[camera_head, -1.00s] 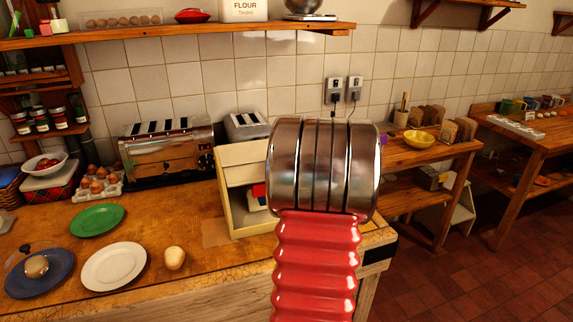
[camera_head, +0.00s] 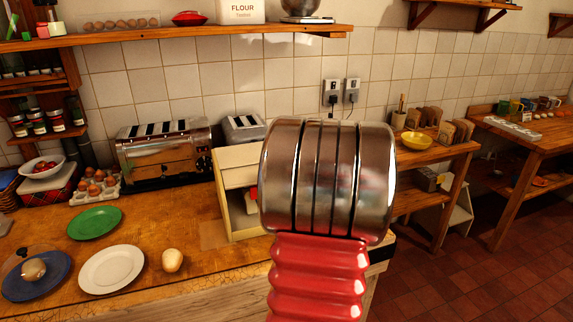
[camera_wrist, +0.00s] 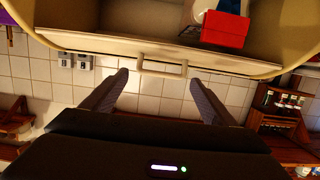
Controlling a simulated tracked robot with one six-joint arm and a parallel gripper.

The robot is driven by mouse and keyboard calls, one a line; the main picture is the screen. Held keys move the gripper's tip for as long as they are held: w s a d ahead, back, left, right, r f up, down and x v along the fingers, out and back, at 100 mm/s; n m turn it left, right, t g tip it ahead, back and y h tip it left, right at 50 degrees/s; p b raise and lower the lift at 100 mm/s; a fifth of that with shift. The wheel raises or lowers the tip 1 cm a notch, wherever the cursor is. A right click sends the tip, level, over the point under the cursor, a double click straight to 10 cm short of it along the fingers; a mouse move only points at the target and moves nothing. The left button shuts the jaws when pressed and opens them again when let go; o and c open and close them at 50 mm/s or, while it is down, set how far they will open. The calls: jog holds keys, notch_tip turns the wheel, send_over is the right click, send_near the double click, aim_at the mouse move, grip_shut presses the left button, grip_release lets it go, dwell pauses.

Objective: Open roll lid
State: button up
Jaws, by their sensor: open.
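The cream bread box (camera_head: 236,164) stands at the right end of the wooden counter, partly hidden behind my arm in the head view. In the wrist view its opening shows a wide lid edge (camera_wrist: 215,60) with a small pale handle (camera_wrist: 163,68). Part of the interior is visible past this edge, with a red packet (camera_wrist: 224,29) inside. My gripper (camera_wrist: 158,94) is open and empty. Its two dark fingers are on either side of the handle, and I cannot tell whether they touch it. The fingers are hidden in the head view.
A toaster (camera_head: 166,155) stands left of the box. A green plate (camera_head: 95,223), a white plate (camera_head: 111,268), a blue plate (camera_head: 37,276) and a potato-like item (camera_head: 173,260) lie on the counter. Wall sockets (camera_head: 341,90) are behind. Open floor (camera_head: 440,280) lies to the right.

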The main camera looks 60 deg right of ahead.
jog(key=v, duration=0.9)
jog(key=shift+w+a, duration=0.1)
jog(key=shift+w, duration=0.05)
dwell(0.4)
jog(key=w+a+n+g+y, duration=0.15)
jog(key=w+a, duration=0.35)
jog(key=a, duration=0.6)
jog(key=w+a+n+g+y, duration=0.15)
jog(key=w+a, duration=0.45)
jog(key=a, duration=0.6)
jog(key=s+a+f+n+g+y, duration=0.1)
jog(key=s+a, duration=0.4)
jog(key=a, duration=0.9)
jog(key=s+a+f+n+g+y, duration=0.2)
jog(key=s+a+n+y, duration=0.2)
jog(key=a, duration=1)
jog(key=shift+s+a+f+y, duration=0.25)
jog(key=shift+s+a+y, duration=0.15)
jog(key=shift+s+y, duration=0.7)
jog(key=shift+s, duration=0.1)
